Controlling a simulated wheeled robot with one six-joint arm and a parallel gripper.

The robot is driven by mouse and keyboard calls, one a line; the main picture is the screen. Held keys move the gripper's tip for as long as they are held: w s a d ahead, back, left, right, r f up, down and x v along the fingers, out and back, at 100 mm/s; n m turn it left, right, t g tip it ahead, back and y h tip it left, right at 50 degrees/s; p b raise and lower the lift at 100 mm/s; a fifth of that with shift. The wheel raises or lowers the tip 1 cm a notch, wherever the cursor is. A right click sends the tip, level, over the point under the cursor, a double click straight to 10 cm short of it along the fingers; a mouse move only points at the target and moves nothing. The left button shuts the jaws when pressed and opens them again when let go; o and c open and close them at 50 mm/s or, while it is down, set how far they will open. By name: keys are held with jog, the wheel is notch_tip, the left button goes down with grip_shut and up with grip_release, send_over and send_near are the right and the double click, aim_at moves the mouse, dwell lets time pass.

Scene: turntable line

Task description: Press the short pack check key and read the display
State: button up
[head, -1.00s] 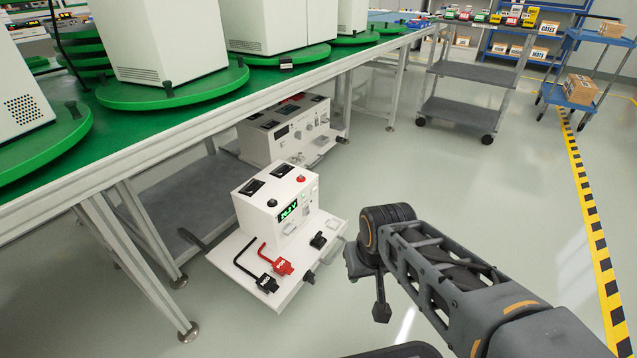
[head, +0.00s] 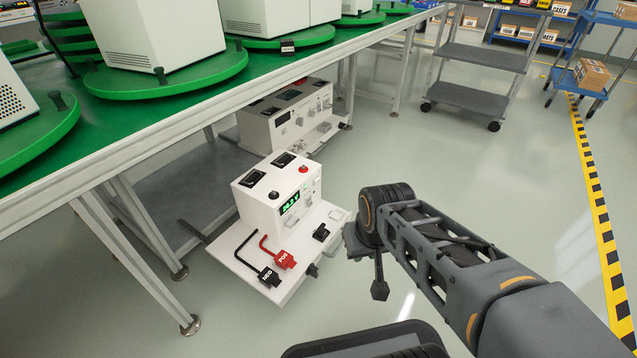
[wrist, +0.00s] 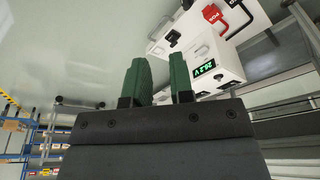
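A white tester box (head: 262,207) stands on a pulled-out white tray (head: 297,285) below the green-topped bench. Its front display (head: 289,203) is lit green and appears to read 26.2 V; the display also shows tilted in the wrist view (wrist: 204,68). On top are a red button (head: 303,169), a small black knob (head: 273,195) and dark panels. I cannot tell which control is the short pack check key. A red POS lead (head: 284,259) and a black NEG lead (head: 268,276) lie on the tray. My gripper (wrist: 160,75) is open and empty, apart from the box.
The bench (head: 190,120) overhangs the box at the left, with white units on green turntables. A second white tester (head: 285,120) sits behind. My arm spans the right side. A grey cart (head: 470,97) stands farther back; the floor between is clear.

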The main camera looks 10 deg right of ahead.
grip_shut()
dwell(1.3)
